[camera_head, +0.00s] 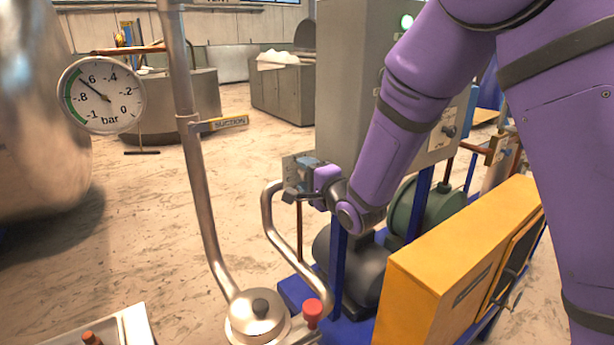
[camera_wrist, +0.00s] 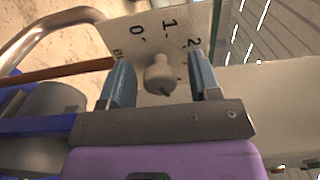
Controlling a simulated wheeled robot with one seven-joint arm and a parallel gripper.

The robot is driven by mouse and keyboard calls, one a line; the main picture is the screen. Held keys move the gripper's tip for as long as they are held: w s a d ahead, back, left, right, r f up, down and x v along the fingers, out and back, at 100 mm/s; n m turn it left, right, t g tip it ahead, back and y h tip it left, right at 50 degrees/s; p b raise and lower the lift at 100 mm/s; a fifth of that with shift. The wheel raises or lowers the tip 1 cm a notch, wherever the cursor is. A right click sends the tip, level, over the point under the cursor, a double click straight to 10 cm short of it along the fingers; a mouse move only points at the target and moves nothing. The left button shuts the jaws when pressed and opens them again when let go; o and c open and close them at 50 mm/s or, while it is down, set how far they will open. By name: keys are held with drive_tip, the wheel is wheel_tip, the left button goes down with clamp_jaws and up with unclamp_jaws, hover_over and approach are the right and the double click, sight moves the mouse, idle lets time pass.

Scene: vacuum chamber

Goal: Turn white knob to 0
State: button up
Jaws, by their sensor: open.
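Which mark the knob points to, I cannot tell for sure. My gripper (camera_wrist: 160,68) is open, with one blue-grey finger on each side of the knob. Gaps show between the fingers and the knob, so it is not clamped. In the head view my gripper (camera_head: 302,174) is at the small switch plate (camera_head: 288,168) on the side of the grey cabinet; the knob is hidden there.
A grey cabinet (camera_head: 345,70) stands behind my arm. A bent metal pipe (camera_head: 275,225) rises close to the gripper. A yellow box (camera_head: 450,265) is below my arm. A pressure gauge (camera_head: 101,93) and a tall pipe (camera_head: 190,140) stand left. Open floor lies between.

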drive_tip(key=c, duration=0.9)
